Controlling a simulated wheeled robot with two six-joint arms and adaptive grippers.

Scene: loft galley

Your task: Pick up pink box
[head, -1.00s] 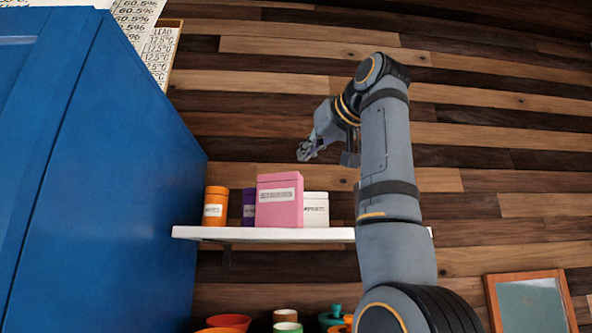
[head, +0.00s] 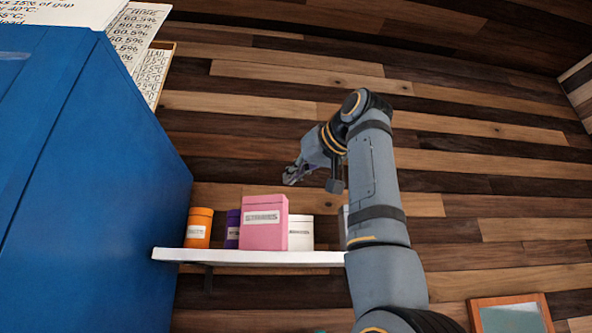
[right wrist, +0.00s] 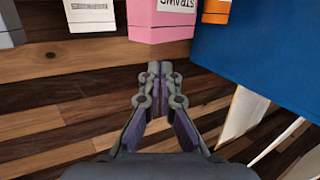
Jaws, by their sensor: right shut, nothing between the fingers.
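The pink box (head: 264,223), labelled "STRAWS", stands upright on a white wall shelf (head: 250,257). In the right wrist view the pink box (right wrist: 160,18) shows at the top, beyond the fingertips, upside down. My right gripper (head: 291,178) is above the shelf, a little up and right of the box, and does not touch it. In the right wrist view its fingertips (right wrist: 160,70) meet, with nothing between them. My left gripper is not in view.
An orange canister (head: 198,227) and a purple canister (head: 232,228) stand left of the box. A white box (head: 300,232) stands close on its right. A tall blue cabinet (head: 90,180) borders the shelf's left end. The wood-plank wall (head: 480,190) is behind.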

